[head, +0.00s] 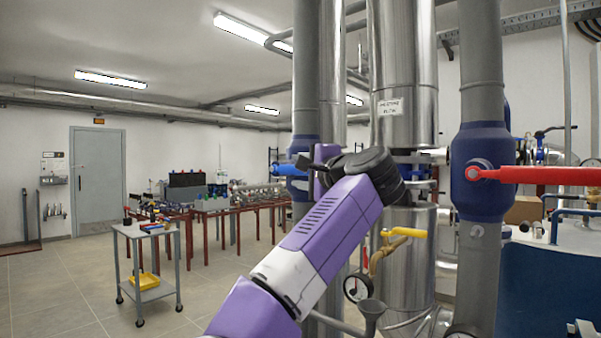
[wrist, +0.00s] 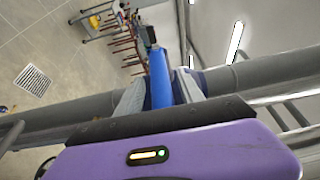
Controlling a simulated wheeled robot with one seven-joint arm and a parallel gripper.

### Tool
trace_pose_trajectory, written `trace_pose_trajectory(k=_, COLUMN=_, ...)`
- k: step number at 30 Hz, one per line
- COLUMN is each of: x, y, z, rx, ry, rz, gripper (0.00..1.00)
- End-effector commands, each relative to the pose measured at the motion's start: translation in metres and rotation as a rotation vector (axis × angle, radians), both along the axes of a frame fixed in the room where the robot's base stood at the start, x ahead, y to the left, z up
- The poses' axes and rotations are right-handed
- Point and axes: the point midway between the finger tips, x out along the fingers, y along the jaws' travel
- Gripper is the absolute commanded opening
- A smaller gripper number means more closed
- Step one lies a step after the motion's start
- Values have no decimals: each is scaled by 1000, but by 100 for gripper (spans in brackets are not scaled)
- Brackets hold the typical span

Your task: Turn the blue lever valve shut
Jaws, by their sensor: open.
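The blue lever (head: 288,170) sticks out level to the left from a dark blue valve body (head: 300,190) on a grey vertical pipe. My gripper (head: 312,166) is at the lever's pipe end in the head view, partly hidden by my own wrist. In the wrist view the blue lever (wrist: 160,78) stands between the two grey fingers of my open gripper (wrist: 159,92). One finger is on each side of it. I cannot tell whether either finger touches the lever.
A red lever (head: 540,175) on another blue valve is at right. A yellow lever (head: 404,233) and a gauge (head: 357,287) sit lower, near my arm. A steel column (head: 405,80) stands behind. A cart (head: 150,270) stands at left on open floor.

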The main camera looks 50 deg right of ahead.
Motion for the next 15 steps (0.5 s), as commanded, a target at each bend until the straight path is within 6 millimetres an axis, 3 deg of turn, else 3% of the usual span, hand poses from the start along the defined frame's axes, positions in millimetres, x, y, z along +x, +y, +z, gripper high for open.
trace_pose_trajectory(k=15, x=-66, y=21, z=-2, rx=0, ry=0, rz=-2, gripper=45)
